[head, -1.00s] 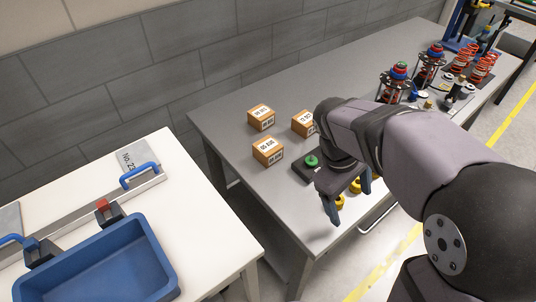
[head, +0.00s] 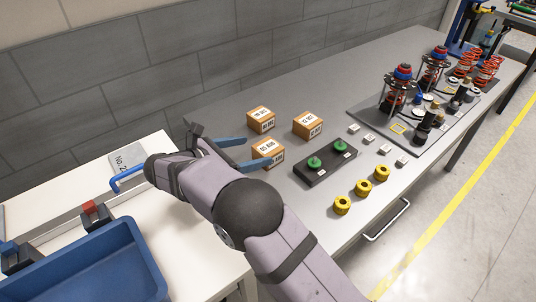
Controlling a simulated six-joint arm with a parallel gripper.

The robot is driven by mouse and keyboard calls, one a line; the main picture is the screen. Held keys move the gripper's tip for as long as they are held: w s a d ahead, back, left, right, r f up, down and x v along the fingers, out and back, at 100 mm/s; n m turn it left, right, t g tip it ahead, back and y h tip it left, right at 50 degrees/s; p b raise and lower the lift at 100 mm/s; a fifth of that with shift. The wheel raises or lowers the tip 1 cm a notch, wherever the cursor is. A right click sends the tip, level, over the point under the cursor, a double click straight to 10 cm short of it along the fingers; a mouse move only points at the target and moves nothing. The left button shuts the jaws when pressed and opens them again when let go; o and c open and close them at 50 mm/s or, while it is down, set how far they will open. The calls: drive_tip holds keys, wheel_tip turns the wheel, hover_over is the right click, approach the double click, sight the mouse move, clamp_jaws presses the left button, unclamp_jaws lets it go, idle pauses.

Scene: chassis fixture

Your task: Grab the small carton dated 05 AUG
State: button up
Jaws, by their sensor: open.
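Three small brown cartons with white labels stand on the grey table. The nearest carton (head: 268,147) has a top label that appears to read 05 AUG. The back carton (head: 261,119) and the right carton (head: 308,125) have labels too small to read surely. My gripper (head: 259,149) is open, its two blue fingers pointing right at the left side of the nearest carton. One finger ends near its back left, the other crosses its lower front. I cannot tell whether they touch it or how high they are.
A black block with green knobs (head: 327,164) stands right of the nearest carton. Several yellow rings (head: 363,188) lie near the table edge. Spring assemblies (head: 401,91) stand farther right. A white table with a blue bin (head: 92,262) is at left.

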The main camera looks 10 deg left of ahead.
sight(264, 149)
drive_tip(key=shift+p+x, duration=1.15)
drive_tip(key=shift+x, duration=2.55)
drive_tip(key=shift+s+f, duration=0.1)
drive_tip(key=shift+f, duration=0.05)
drive_tip(key=c, duration=1.4)
